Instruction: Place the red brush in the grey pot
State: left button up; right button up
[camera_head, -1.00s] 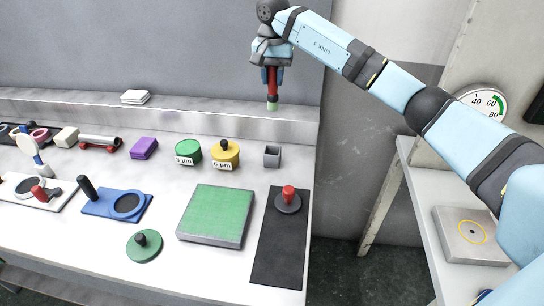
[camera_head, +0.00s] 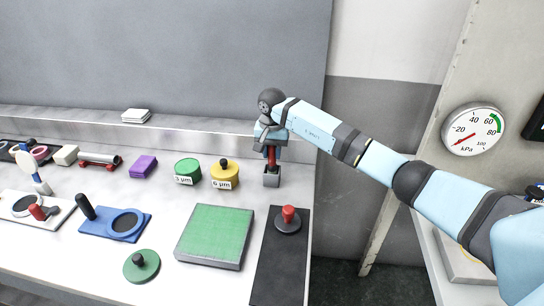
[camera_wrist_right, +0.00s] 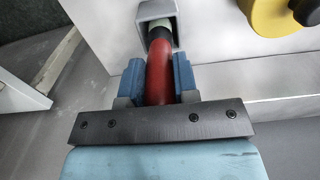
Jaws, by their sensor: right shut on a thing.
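The red brush (camera_head: 271,158) is upright in my right gripper (camera_head: 271,151), which is shut on its handle. The small square grey pot (camera_head: 271,180) stands on the bench directly under it, and the brush's lower end is at the pot's opening. In the right wrist view the red handle (camera_wrist_right: 160,74) lies between the blue fingers of the gripper (camera_wrist_right: 158,82). There the brush's dark collar and pale tip reach inside the walls of the grey pot (camera_wrist_right: 157,10). Whether the tip touches the pot's bottom is hidden. My left gripper is not in view.
A yellow 6 µm pot (camera_head: 224,176) stands just left of the grey pot, with a green pot (camera_head: 187,171) beyond it. A green plate (camera_head: 214,235) and a black mat (camera_head: 280,265) with a red-handled weight (camera_head: 288,219) lie in front. The bench's right edge is close.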

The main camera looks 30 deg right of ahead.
jog(key=shift+f, duration=0.95)
jog(key=shift+f, duration=0.2)
jog(key=o, duration=0.9)
jog(key=shift+r, duration=0.15)
notch_tip(320, 180, up, 12)
jog(key=shift+r, duration=0.1)
